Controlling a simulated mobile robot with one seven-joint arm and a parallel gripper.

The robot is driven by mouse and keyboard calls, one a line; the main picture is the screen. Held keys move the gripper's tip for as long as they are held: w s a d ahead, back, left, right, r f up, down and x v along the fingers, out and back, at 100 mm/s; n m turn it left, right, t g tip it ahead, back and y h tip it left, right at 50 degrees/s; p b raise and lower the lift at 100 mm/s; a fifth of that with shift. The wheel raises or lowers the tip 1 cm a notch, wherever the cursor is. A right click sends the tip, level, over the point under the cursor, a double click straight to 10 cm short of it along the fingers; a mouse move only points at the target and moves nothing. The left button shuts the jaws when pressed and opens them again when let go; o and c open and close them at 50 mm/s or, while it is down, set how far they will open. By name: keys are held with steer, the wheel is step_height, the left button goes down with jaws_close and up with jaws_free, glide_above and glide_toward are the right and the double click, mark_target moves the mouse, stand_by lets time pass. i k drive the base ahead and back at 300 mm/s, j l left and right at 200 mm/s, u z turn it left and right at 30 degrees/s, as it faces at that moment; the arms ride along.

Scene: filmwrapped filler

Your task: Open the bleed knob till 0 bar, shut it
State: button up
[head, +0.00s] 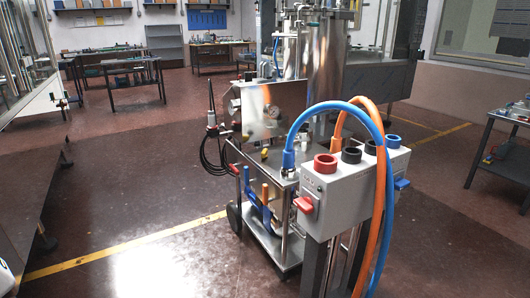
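A steel cart (285,178) stands in the middle of the head view with a shiny metal box (272,107) on top. A small round gauge (273,111) seems to sit on the box's front; its reading is too small to tell. Dark round fittings (234,106) stick out from the box's left side. Small yellowish knobs (246,137) show at its lower edge and on the cart top (265,153). I cannot tell which one is the bleed knob.
A grey post box (340,184) with red and black round ports, a red lever (304,204) and blue and orange hoses (385,215) stands in front of the cart at right. A steel tank (318,55) stands behind. The floor at left (130,185) is clear.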

mark_target(264, 152)
steer(key=i+u, duration=0.2)
steer(key=i, duration=0.35)
steer(key=i+u, duration=0.25)
steer(key=i, duration=0.25)
steer(key=i+l+u, duration=0.2)
steer(key=i, duration=0.35)
steer(key=i+l+u, duration=0.2)
steer(key=i, duration=0.3)
